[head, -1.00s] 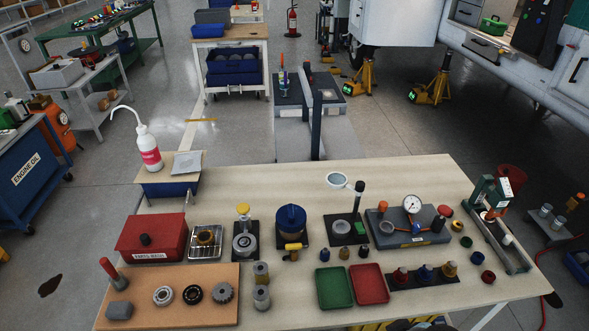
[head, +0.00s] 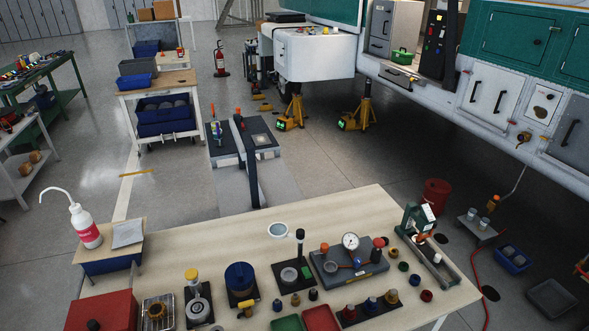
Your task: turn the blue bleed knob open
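A grey test block (head: 335,275) stands at the back right of the wooden workbench. It carries a white round pressure gauge (head: 350,241), a dark cup, an orange-topped part and a red-topped black part (head: 378,250). A small blue part (head: 358,263), which looks like the bleed knob, sits low on the block just below the gauge. It is too small to tell which way it is turned. Another blue knob (head: 371,303) stands between a red and a brass one on a dark strip at the front. Neither of my grippers is in view.
A green-framed press (head: 420,235) stands right of the block. A blue canister (head: 240,278), red box (head: 101,311), green tray (head: 287,323) and red tray (head: 321,319) share the bench (head: 215,245). Small coloured caps lie between block and press. Floor behind the bench is partly clear.

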